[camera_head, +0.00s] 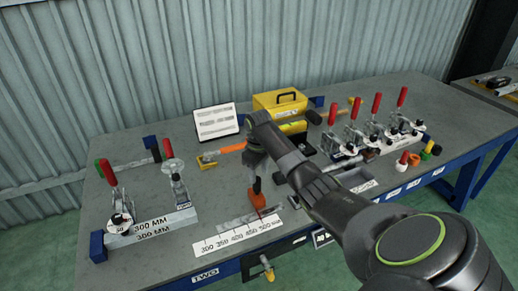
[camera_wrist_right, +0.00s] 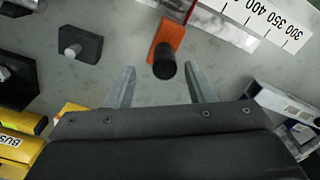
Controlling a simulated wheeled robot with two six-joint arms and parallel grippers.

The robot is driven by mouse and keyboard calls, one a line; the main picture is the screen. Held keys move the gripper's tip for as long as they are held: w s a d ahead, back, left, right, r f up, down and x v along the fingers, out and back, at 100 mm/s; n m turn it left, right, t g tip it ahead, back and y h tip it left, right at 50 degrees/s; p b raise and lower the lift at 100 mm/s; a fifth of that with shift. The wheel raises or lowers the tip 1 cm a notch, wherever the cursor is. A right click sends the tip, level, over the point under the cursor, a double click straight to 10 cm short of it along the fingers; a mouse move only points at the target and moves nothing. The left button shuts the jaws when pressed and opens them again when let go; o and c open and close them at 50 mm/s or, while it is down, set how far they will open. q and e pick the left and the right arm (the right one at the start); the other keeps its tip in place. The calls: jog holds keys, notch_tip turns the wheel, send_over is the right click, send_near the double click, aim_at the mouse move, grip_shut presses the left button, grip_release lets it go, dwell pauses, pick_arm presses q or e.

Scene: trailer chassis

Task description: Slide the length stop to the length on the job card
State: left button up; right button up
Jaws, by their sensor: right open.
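The length stop is an orange block (camera_head: 257,199) with a black knob, on a metal rail (camera_head: 236,221) at the bench front. A white scale (camera_head: 238,235) marked 300 to 500 mm lies before it. The stop sits toward the scale's high end; its exact reading is unclear. A white card on a stand (camera_head: 217,120) has text too small to read. My right gripper (camera_head: 255,178) is open just above the stop. In the right wrist view its fingers (camera_wrist_right: 161,82) lie either side of the black knob (camera_wrist_right: 164,63), not touching it. My left gripper is out of view.
A left fixture (camera_head: 150,226) labelled 300 MM carries red-handled clamps. More clamps (camera_head: 372,135) stand at right. A yellow box (camera_head: 279,104) and an orange-handled tool (camera_head: 230,148) lie behind. In the right wrist view a dark block with a peg (camera_wrist_right: 78,43) sits nearby.

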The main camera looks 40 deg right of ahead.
notch_tip(320, 180, up, 12)
jog(key=p, duration=0.1)
jog(key=shift+f, duration=0.15)
dwell(0.5)
